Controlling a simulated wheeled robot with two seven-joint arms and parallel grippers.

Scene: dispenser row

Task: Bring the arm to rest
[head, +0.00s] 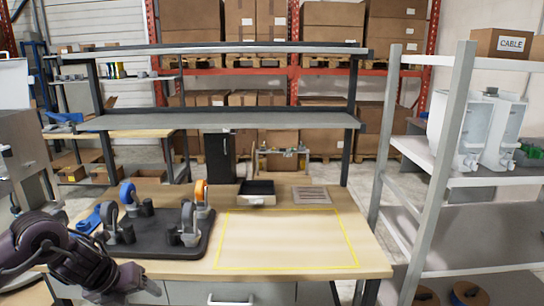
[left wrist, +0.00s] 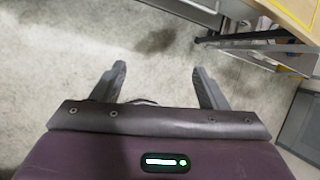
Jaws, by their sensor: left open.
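My left arm comes in from the left in the head view. Its gripper (head: 138,288) is low at the front left, by the front edge of the wooden workbench (head: 190,268). In the left wrist view the two fingers of the left gripper (left wrist: 163,84) are spread apart with nothing between them. Grey floor (left wrist: 155,45) shows beyond them. My right gripper is in neither view.
A black bin (head: 257,192) sits behind. A shelf rack (head: 460,220) with white dispensers (head: 475,130) stands right.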

